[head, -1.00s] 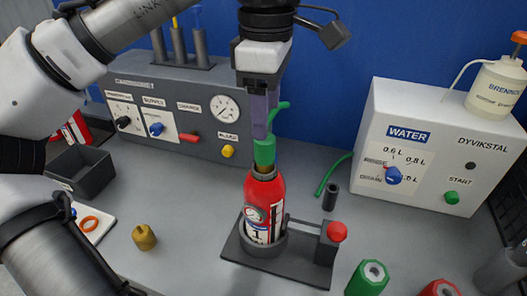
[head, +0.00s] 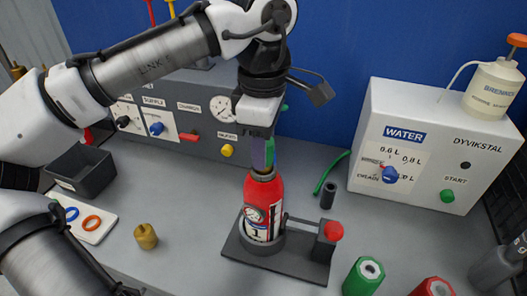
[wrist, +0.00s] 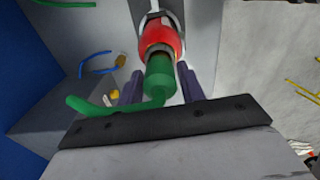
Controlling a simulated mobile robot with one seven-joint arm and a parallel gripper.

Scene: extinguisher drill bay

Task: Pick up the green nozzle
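The green nozzle (head: 271,154) sits upright on the brass neck of the red extinguisher (head: 264,192), which stands in a dark holder (head: 285,262). In the wrist view the nozzle (wrist: 160,78) has a thick body and a thin curved spout pointing left. My gripper (head: 263,160) is lowered over it, with its purple fingers at the nozzle's sides. In the wrist view the fingers (wrist: 160,82) stand either side of the nozzle with narrow gaps, so it looks open. In the head view the fingers and hand hide much of the nozzle.
A grey control panel (head: 180,115) is behind, and a white water box (head: 430,110) stands right. A red knob (head: 333,231) is on the holder. A brass piece (head: 145,236), a dark tray (head: 98,172) and green (head: 364,277) and red (head: 433,288) pieces are on the bench.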

